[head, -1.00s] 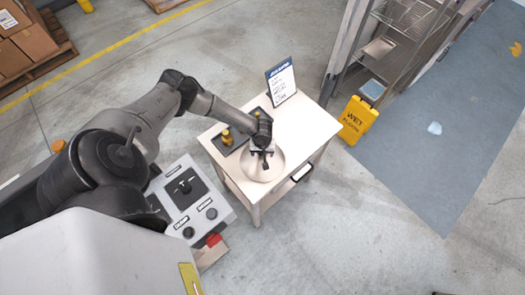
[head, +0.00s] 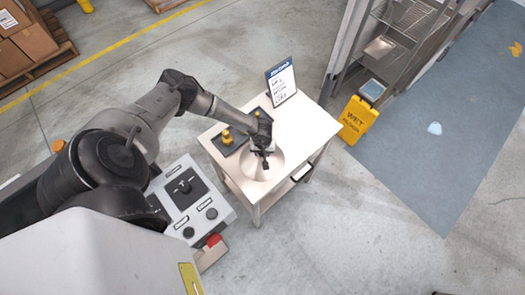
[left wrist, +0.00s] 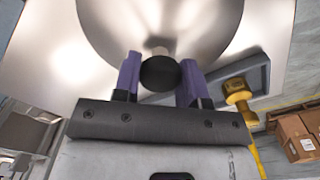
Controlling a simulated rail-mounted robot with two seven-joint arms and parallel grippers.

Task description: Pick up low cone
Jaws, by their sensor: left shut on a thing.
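The low cone (head: 257,172) is a wide, shiny silver disc-like piece on the white table. In the left wrist view its broad metal face (left wrist: 160,22) fills the top, with a short stem ending in a dark round knob (left wrist: 160,73). My left gripper (head: 265,160) is over the cone, its fingers pointing at its middle. In the left wrist view the two purple fingers of the gripper (left wrist: 160,75) are shut on the dark knob, one on each side. I cannot tell whether the cone is clear of the table. My right gripper is out of view.
The white table (head: 305,120) carries a dark tray (head: 215,146) with yellow brass-like weights (head: 227,137) and an upright sign (head: 281,82). A yellow wet-floor sign (head: 357,118) stands right of the table. A control panel (head: 190,203) stands at the near left.

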